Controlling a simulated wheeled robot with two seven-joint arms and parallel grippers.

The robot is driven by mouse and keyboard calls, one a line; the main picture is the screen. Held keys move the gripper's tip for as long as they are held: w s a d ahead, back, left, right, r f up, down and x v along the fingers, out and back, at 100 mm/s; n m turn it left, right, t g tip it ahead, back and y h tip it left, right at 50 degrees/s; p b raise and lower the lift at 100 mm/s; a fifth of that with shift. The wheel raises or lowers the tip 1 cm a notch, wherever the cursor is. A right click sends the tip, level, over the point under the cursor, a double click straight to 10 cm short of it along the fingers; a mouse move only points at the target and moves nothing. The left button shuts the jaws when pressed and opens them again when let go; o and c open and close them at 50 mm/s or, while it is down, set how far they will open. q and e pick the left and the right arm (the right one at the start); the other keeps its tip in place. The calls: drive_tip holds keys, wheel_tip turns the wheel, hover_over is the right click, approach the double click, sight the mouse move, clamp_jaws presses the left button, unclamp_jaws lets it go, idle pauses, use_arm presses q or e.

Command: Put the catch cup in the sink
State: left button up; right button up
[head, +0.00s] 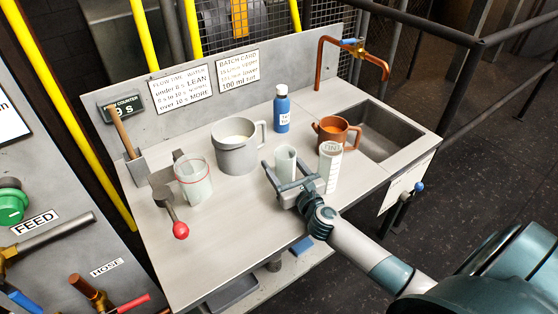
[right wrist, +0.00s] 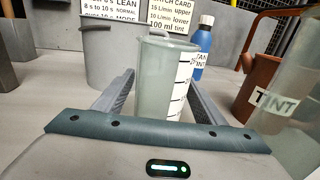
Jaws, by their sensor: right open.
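My right gripper (head: 291,174) is open, low over the counter, with its fingers on either side of a pale translucent cup (head: 285,159). In the right wrist view this cup (right wrist: 160,75) stands upright between the fingers (right wrist: 160,92) and shows black scale marks on its right side. I see no name on it, so I cannot confirm that it is the catch cup. Contact with the fingers is not clear. The sink (head: 384,133) is a grey basin at the right end of the counter. My left gripper is not in view.
A tall clear graduated vessel (head: 329,172) stands close right of my gripper. A copper mug (head: 346,134) stands between it and the sink. A grey jug (head: 237,157), blue bottle (head: 282,112) and red-lined clear cup (head: 194,185) stand behind and left. A copper tap (head: 320,65) arches behind the sink.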

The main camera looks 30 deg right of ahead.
sight(290, 176)
drive_tip(key=s, duration=0.8)
drive_tip(key=shift+s+a+b, duration=0.15)
drive_tip(key=shift+a+b, duration=0.15)
drive_tip(key=shift+a, duration=0.05)
drive_tip(key=shift+s, duration=0.65)
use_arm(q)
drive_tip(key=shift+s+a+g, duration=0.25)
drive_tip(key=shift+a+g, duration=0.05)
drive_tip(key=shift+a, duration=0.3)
use_arm(e)
drive_tip(key=shift+s, duration=0.25)
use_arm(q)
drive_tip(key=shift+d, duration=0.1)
